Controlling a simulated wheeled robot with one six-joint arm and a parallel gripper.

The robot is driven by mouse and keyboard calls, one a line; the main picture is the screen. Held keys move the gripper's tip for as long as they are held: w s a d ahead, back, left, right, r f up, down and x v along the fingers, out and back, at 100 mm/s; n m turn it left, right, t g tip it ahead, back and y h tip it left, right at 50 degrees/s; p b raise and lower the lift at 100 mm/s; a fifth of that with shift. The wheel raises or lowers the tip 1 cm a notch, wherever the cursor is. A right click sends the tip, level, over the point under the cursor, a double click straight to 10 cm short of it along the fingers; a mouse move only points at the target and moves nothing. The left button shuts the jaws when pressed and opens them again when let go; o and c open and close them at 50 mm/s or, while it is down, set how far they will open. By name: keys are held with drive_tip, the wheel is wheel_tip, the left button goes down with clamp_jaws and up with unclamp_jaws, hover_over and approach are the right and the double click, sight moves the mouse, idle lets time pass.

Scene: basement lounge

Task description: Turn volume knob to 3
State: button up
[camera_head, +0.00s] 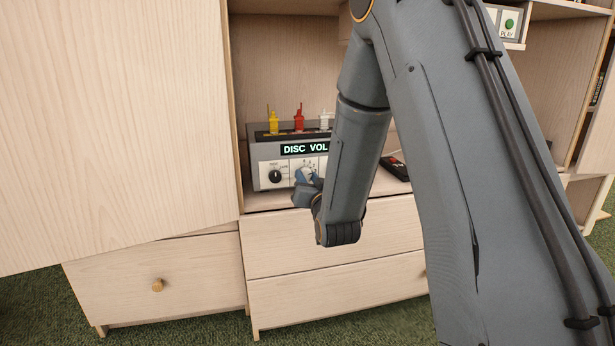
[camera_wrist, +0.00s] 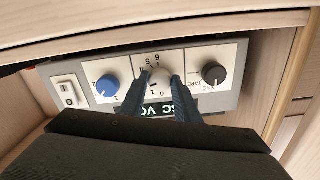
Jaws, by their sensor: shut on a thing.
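The grey audio unit (camera_head: 264,152) stands on a shelf in the cabinet, its green display (camera_head: 300,148) reading "DISC VOL" before my arm covers the rest. In the wrist view, the pale middle knob (camera_wrist: 160,76) sits on a white panel with numbers around it; I take it as the volume knob. My gripper (camera_wrist: 163,80) has one finger on each side of this knob and is shut on it. The fingers hide parts of the scale, and I cannot tell which number the knob points to. In the head view my gripper (camera_head: 305,180) is at the unit's front.
A blue knob (camera_wrist: 107,86) and a black knob (camera_wrist: 214,73) flank the middle one closely. A white switch (camera_wrist: 68,92) is farther left. Yellow (camera_head: 273,122) and red (camera_head: 298,120) plugs stand on top. A dark remote-like object (camera_head: 394,167) lies right of my forearm.

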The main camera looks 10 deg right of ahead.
drive_tip(key=shift+m+p, duration=0.6)
drive_tip(key=shift+m, duration=0.7)
drive_tip(key=o, duration=1)
drive_tip(key=shift+s, duration=0.1)
drive_tip(key=s+p, duration=0.2)
drive_tip(key=s, duration=0.5)
drive_tip(key=shift+s, duration=0.35)
